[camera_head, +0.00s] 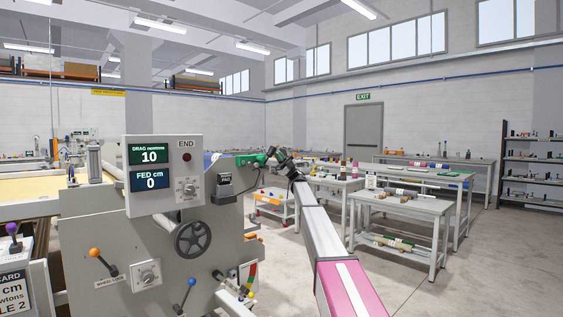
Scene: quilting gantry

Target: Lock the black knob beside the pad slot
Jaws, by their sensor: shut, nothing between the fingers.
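My arm reaches up from the lower right, and my gripper (275,154) is at its far end, small and dark. It is shut with nothing held. It is close to a green part (253,160) at the machine's upper right edge; I cannot tell whether they touch. A black box (225,183) is fixed to the machine panel (110,215) left of and below the gripper. I cannot make out for certain which part is the pad slot or the black knob beside it; the gripper and arm may hide them.
Work tables (405,205) stand at right. Floor (490,270) is clear at lower right.

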